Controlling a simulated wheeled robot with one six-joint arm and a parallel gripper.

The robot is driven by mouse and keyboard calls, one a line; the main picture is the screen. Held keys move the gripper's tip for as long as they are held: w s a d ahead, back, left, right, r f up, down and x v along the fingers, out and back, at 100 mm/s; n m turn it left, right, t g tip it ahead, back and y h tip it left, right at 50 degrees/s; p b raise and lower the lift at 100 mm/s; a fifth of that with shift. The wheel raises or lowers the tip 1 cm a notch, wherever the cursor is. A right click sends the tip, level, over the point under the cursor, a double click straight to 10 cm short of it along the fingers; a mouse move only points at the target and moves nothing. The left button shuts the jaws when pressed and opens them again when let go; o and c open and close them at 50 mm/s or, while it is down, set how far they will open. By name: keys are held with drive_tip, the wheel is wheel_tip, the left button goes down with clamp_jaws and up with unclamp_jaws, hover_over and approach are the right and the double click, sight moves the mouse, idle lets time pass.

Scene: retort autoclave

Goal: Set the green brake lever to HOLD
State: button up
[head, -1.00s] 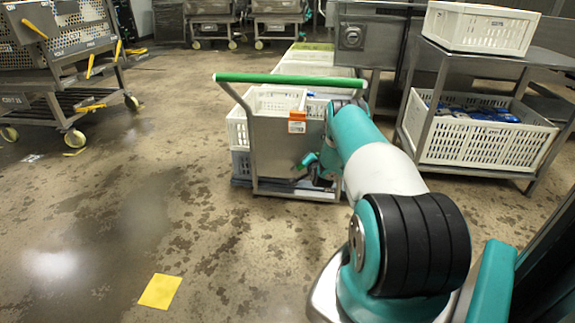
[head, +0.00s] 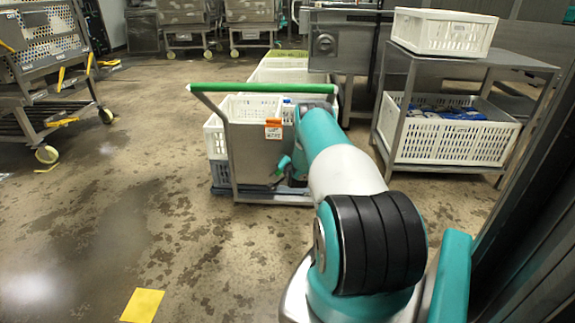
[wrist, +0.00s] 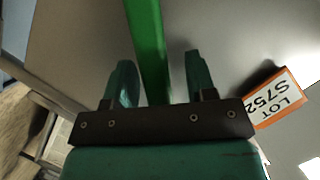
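A steel cart with a grey end panel (head: 250,158) and a long green push handle (head: 265,88) stands in the middle of the head view. My gripper (head: 284,164) is small and partly hidden low by that panel, below the orange-edged tag (head: 273,130). In the wrist view my gripper (wrist: 158,85) is open. A bright green bar (wrist: 150,45) runs between its two fingers, with gaps on both sides. It may be the brake lever, but I cannot tell it surely from the handle. No HOLD marking is readable.
The tag reading LOT S752 (wrist: 283,103) is right of the fingers. White crates (head: 262,108) load the cart. A steel table (head: 395,85) with crates stands to the right, a rack (head: 45,100) to the left. A yellow floor patch (head: 142,305) lies in front; the left floor is open.

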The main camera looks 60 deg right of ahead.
drive_tip(key=p+v, duration=0.8)
drive_tip(key=v, duration=0.9)
drive_tip(key=shift+a+p, duration=0.2)
drive_tip(key=shift+p, duration=0.1)
drive_tip(key=shift+s+r, duration=0.1)
drive_tip(key=shift+s, duration=0.05)
